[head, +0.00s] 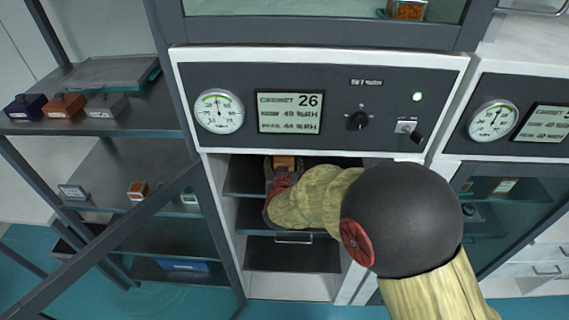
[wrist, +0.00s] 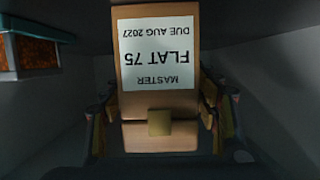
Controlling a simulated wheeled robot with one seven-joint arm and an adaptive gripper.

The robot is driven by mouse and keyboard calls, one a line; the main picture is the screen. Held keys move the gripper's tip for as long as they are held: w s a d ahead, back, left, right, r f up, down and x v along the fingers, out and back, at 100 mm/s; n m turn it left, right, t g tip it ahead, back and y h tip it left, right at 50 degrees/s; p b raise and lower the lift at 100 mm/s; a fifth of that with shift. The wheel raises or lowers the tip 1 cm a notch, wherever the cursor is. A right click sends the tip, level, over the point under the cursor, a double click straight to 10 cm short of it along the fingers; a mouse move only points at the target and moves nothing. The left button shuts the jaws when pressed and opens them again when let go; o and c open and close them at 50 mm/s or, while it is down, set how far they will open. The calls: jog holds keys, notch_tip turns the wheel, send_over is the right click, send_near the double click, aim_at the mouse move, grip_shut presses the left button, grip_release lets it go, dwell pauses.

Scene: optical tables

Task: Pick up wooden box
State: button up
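The wooden box (wrist: 160,100) fills the middle of the wrist view. It has a pale label reading upside down "MASTER FLAT 75 DUE AUG 2027" and a small brass-coloured square fitting on its near end. My gripper (wrist: 163,118) has one finger on each side of the box, very close to its sides. I cannot tell whether the fingers press on it. In the head view my gripper (head: 283,178) reaches into the open cabinet compartment under the "CABINET 26" panel. Part of the wooden box (head: 284,162) shows there; my arm hides much of the compartment.
A teal-topped box with an orange-brown front (wrist: 32,50) stands to the left in the wrist view. The cabinet panel (head: 320,100) is just above my arm. An open framed door (head: 110,232) slants out at left, before shelves (head: 120,122) with small boxes.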

jog(key=c, duration=1.3)
jog(key=shift+r, duration=0.2)
jog(key=shift+c, duration=0.5)
